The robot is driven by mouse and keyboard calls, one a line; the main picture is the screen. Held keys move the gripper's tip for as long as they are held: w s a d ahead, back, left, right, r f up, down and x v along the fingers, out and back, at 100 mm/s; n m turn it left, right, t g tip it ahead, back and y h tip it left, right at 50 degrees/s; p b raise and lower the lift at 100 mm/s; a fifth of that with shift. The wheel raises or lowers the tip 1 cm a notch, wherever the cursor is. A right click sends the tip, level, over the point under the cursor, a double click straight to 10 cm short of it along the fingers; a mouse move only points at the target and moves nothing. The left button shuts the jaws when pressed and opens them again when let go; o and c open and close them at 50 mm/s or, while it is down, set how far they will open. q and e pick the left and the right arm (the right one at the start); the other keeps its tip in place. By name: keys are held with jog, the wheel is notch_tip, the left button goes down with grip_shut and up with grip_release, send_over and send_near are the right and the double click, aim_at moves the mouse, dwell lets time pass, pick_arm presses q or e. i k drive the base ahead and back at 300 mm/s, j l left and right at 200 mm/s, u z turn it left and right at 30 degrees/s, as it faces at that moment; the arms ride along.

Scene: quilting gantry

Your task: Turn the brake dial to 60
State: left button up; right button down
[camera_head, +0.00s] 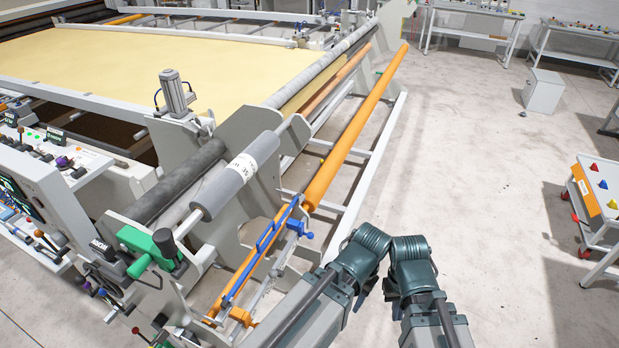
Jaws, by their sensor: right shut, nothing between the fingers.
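The brake dial cannot be picked out for certain, and its reading is too small to tell. Near the machine's end there is a grey cylinder (222,188) with a white band (242,167) carrying small dark marks. A green part (150,247) sits at the near end of its shaft. My arm links (410,262) reach in from the bottom, right of the machine's end and apart from the cylinder and the green part. My right gripper is shut and empty; its fingertips are hard to make out among the dark joints. My left gripper does not show.
A long orange roller (355,130) runs along the machine's right side. A blue clamp bar (262,250) lies near it. A control panel with knobs (40,190) stands at the left. Open floor (490,190) lies to the right, with a cart (597,205) at the edge.

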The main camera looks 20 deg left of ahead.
aim_at(59, 239)
jog(key=k+u, duration=0.1)
jog(key=u, duration=1.75)
jog(key=i+j+u, duration=0.15)
jog(key=j+u, duration=0.1)
jog(key=j, duration=0.2)
jog(key=i+j, duration=0.15)
jog(key=i, duration=0.2)
